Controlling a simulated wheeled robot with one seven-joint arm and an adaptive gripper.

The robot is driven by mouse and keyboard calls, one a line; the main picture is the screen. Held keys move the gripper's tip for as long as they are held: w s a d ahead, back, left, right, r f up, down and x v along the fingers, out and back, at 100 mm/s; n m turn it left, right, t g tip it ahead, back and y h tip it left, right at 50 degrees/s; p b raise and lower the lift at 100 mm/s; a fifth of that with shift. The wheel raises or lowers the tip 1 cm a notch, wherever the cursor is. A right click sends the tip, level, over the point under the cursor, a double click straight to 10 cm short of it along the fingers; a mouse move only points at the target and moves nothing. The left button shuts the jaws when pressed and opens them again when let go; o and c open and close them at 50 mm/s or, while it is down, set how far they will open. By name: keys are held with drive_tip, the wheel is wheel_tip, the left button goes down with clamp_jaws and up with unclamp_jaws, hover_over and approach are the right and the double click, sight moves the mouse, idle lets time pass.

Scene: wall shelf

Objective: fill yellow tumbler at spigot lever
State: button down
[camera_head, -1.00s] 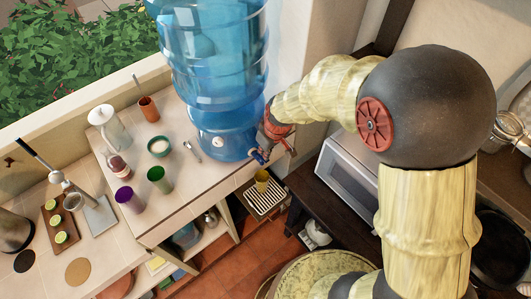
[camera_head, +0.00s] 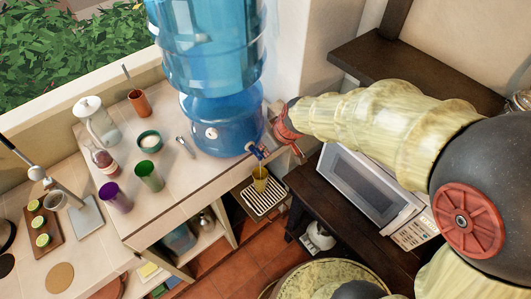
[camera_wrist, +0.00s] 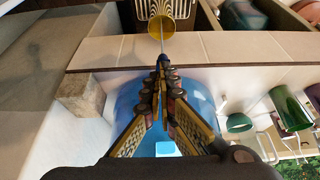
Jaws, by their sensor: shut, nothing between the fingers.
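The yellow tumbler (camera_head: 260,180) stands upright on the striped drip tray (camera_head: 266,204) below the spigot (camera_head: 257,152) of the big blue water dispenser (camera_head: 224,125). In the wrist view I look down into the tumbler (camera_wrist: 162,27), and a thin pale line like a water stream runs from the spigot area into it. My gripper (camera_wrist: 163,68) is shut and empty, its fingertips at the spigot; they hide the lever, so I cannot tell whether they touch it. In the head view my gripper (camera_head: 270,146) is small beside the spigot. The water level is unclear.
On the tiled counter stand a purple cup (camera_head: 116,198), a green cup (camera_head: 150,177), a white-filled bowl (camera_head: 150,142) and a glass pitcher (camera_head: 98,120). A microwave (camera_head: 365,185) sits right of the tray, below my arm. Open shelves lie under the counter.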

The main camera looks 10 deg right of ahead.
drive_tip(key=shift+s+d+f+b, duration=0.25)
drive_tip(key=shift+f+b, duration=0.25)
drive_tip(key=shift+b, duration=0.85)
idle(0.6)
drive_tip(key=shift+a+r, duration=0.1)
idle(0.9)
drive_tip(key=shift+w+a+r, duration=0.3)
drive_tip(key=shift+w+a, duration=0.05)
drive_tip(key=shift+w, duration=0.2)
drive_tip(key=shift+r+p, duration=0.25)
drive_tip(key=shift+p, duration=0.15)
wheel_tip(320, 180, up, 4)
drive_tip(key=p, duration=0.2)
drive_tip(key=shift+w+a+r+p, duration=0.1)
drive_tip(key=shift+w+r+p, duration=0.1)
drive_tip(key=shift+p, duration=0.1)
drive_tip(key=v, duration=0.9)
drive_tip(key=shift+s, duration=0.3)
